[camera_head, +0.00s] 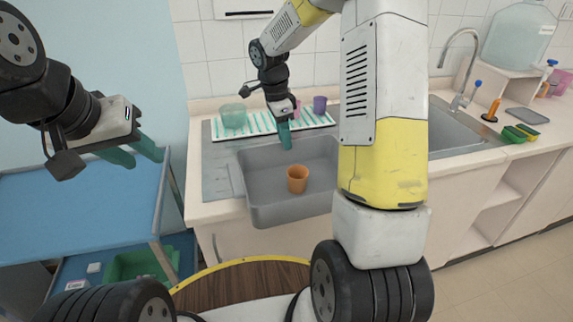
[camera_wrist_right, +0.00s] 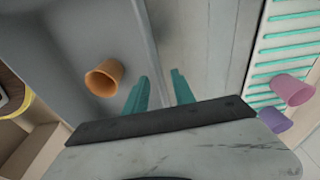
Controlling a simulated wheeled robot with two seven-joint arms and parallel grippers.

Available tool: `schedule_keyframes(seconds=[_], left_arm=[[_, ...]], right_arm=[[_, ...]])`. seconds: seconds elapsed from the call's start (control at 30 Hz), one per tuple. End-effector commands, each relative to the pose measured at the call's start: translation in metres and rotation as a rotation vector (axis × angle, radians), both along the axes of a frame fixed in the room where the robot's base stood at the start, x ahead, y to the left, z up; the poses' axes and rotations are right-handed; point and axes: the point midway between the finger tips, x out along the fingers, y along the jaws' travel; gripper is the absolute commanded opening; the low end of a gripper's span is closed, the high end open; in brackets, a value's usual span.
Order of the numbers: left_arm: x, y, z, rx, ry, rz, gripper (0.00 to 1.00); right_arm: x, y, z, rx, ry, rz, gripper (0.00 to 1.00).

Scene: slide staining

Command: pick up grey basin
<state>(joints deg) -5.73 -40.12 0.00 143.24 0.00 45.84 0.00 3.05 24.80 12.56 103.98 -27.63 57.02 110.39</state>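The grey basin (camera_head: 262,205) sits on the counter at the sink's left, its front overhanging the counter edge. An orange cup (camera_head: 297,179) stands inside it. My right gripper (camera_head: 285,135) points down at the basin's far wall. In the right wrist view my right gripper (camera_wrist_right: 160,90) has its two teal fingers apart, with the rim of the basin (camera_wrist_right: 65,40) running between or close to them. I cannot tell whether they touch it. My left gripper (camera_head: 136,153) is open and empty above the blue cart, away from the basin.
A striped teal mat (camera_head: 250,122) behind the basin holds a green bowl (camera_head: 233,116) and a purple cup (camera_head: 320,104); a pink cup shows in the right wrist view (camera_wrist_right: 293,90). The blue cart (camera_head: 60,210) stands left. A faucet (camera_head: 460,70) rises right. My right arm hides part of the basin's right side.

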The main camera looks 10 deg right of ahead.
Motion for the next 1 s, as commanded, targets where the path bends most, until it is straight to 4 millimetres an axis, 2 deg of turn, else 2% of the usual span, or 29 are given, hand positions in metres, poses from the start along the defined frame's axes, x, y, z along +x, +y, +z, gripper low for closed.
schedule_keyframes(seconds=[0.3, 0.4, 0.67, 0.83, 1.0], left_arm=[[0.000, 0.000, 0.000, 0.000, 0.000, 0.000, 0.36], [0.000, 0.000, 0.000, 0.000, 0.000, 0.000, 0.36], [0.000, 0.000, 0.000, 0.000, 0.000, 0.000, 0.36], [0.000, 0.000, 0.000, 0.000, 0.000, 0.000, 0.36], [0.000, 0.000, 0.000, 0.000, 0.000, 0.000, 0.36]], right_arm=[[-0.003, -0.007, -0.045, 0.001, 0.003, 0.001, 0.31], [-0.003, -0.008, -0.054, 0.001, 0.003, 0.002, 0.31], [-0.002, -0.008, -0.056, 0.001, -0.001, 0.001, 0.31], [-0.002, -0.008, -0.056, 0.001, -0.001, 0.002, 0.00], [-0.002, -0.008, -0.056, 0.000, -0.001, 0.002, 0.00]])
